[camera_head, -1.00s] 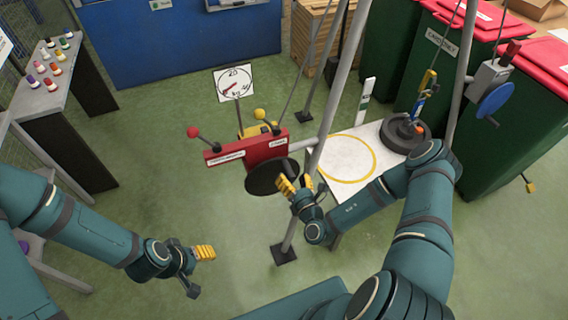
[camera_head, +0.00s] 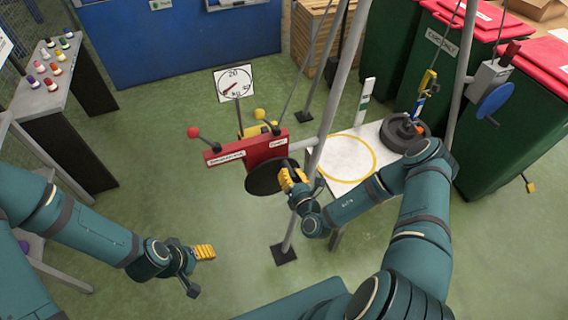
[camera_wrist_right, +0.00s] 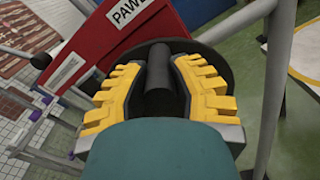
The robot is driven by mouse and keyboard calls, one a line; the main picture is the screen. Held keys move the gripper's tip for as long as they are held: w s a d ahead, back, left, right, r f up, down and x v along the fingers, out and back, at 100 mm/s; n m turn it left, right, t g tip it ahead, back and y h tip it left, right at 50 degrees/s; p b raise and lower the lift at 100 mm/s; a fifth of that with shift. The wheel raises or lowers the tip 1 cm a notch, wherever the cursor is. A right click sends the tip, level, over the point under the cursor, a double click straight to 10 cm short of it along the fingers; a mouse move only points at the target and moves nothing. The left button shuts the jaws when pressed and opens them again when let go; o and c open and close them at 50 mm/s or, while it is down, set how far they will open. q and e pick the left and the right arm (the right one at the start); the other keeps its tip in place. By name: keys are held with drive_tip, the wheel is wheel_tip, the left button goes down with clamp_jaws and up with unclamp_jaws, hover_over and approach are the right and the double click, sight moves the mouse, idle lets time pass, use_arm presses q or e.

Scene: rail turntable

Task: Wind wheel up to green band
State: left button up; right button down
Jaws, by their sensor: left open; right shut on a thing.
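A black wheel (camera_head: 264,179) sits at the front of a red winch box (camera_head: 247,150) on a tripod leg. My right gripper (camera_head: 291,177) is at the wheel's right side. In the right wrist view its yellow fingers (camera_wrist_right: 160,95) are shut on the wheel's dark handle (camera_wrist_right: 159,75). My left gripper (camera_head: 198,262) is open and empty, low at the left. A green-and-white post (camera_head: 366,102) stands by the white board; I cannot tell whether it carries the green band. A dark weight (camera_head: 398,137) hangs or rests at the board's right end.
A dial (camera_head: 234,84) stands behind the winch. Levers with a red knob (camera_head: 193,132) and a yellow knob (camera_head: 260,114) stick up from the box. A tripod pole (camera_head: 325,130) passes close by my right gripper. A blue handwheel (camera_head: 494,101) is at the right.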

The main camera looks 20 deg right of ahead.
drive_tip(key=shift+s+d+f+m+b, duration=0.1)
drive_tip(key=shift+d+f+m, duration=0.25)
drive_tip(key=shift+m, duration=0.25)
drive_tip(key=shift+w+d+f+m+b, duration=0.15)
drive_tip(key=shift+d+f+m, duration=0.1)
drive_tip(key=shift+d+m, duration=0.3)
drive_tip(key=shift+s+d+f+m+b, duration=0.15)
drive_tip(key=shift+d+f+m, duration=0.15)
drive_tip(key=shift+m, duration=0.35)
drive_tip(key=shift+d+f+m+b, duration=0.4)
drive_tip(key=shift+f+m, duration=0.2)
drive_tip(key=shift+m, duration=0.3)
drive_tip(key=shift+d+f+m+b, duration=0.3)
drive_tip(key=shift+d+f+m, duration=0.25)
drive_tip(key=shift+m, duration=0.35)
drive_tip(key=shift+a, duration=0.1)
drive_tip(key=shift+f, duration=0.1)
drive_tip(key=shift+d+f+m+b, duration=0.2)
drive_tip(key=shift+f+m+b, duration=0.4)
drive_tip(key=shift+m, duration=0.3)
drive_tip(key=shift+d+f+m+b, duration=0.15)
drive_tip(key=shift+f+m+b, duration=0.25)
drive_tip(key=shift+f+m, duration=0.4)
drive_tip(key=shift+r, duration=0.1)
